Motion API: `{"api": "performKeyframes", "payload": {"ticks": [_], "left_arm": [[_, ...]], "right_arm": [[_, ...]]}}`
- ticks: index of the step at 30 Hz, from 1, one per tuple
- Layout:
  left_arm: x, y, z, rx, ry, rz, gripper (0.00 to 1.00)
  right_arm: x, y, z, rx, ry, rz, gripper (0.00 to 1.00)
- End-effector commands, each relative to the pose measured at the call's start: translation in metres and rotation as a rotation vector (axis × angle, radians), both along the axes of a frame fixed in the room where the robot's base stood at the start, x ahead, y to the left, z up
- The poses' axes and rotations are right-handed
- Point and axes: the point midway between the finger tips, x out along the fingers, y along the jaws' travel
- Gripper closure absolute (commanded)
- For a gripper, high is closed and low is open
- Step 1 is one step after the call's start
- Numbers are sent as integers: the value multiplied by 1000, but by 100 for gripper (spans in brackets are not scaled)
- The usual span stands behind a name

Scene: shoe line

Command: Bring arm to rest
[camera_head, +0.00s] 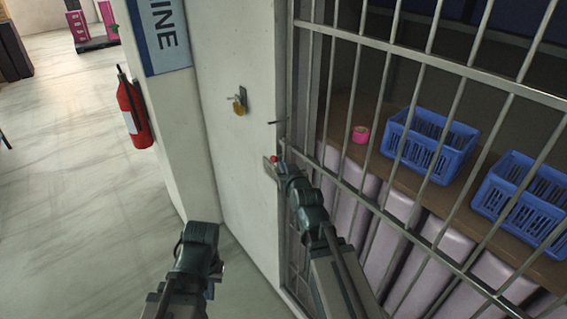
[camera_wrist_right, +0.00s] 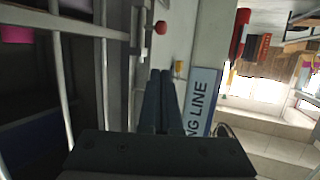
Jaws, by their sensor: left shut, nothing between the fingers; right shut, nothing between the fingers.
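My right gripper (camera_head: 271,166) is in front of the barred gate, at its left edge beside the white wall. Its two dark fingers are pressed together and empty in the right wrist view (camera_wrist_right: 160,74). A small red knob (camera_head: 274,159) shows right by its tip in the head view. The knob also appears beyond the fingers in the wrist view (camera_wrist_right: 160,27); I cannot tell whether they touch. My left gripper (camera_head: 214,266) is low near the wall's foot, over the floor. It is shut and holds nothing visible; its fingertips are hard to make out.
A brass padlock (camera_head: 239,106) hangs on the white wall. Behind the gate bars (camera_head: 455,75) are blue baskets (camera_head: 432,146) and a pink roll (camera_head: 361,134) on a brown shelf. A red fire extinguisher (camera_head: 133,110) hangs at left.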

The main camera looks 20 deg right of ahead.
Motion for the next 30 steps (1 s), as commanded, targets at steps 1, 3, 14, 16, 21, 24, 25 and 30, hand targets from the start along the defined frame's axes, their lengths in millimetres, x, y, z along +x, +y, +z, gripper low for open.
{"api": "performKeyframes", "payload": {"ticks": [1, 3, 14, 16, 21, 24, 25, 30], "left_arm": [[0, 0, 0, 0, 0, 0, 100], [0, 0, 0, 0, 0, 0, 100], [0, 0, -5, 0, 0, 0, 100], [0, 0, -11, 0, 0, -1, 100], [0, 0, -33, 1, 0, -2, 100], [0, 0, -45, 1, 0, -3, 100], [0, 0, -48, 1, 0, -4, 100], [0, 0, -63, 1, 0, -5, 100]], "right_arm": [[0, 0, 0, 0, 0, 0, 100], [1, 0, 0, 0, 0, 0, 100], [-3, 13, -16, 0, 50, 25, 100], [-10, 32, -39, 0, 131, 61, 100], [-57, 98, -123, -30, 475, 183, 100], [-101, 128, -167, -73, 700, 235, 100], [-115, 135, -178, -88, 765, 247, 100], [-189, 155, -218, -181, 1075, 273, 100]]}}
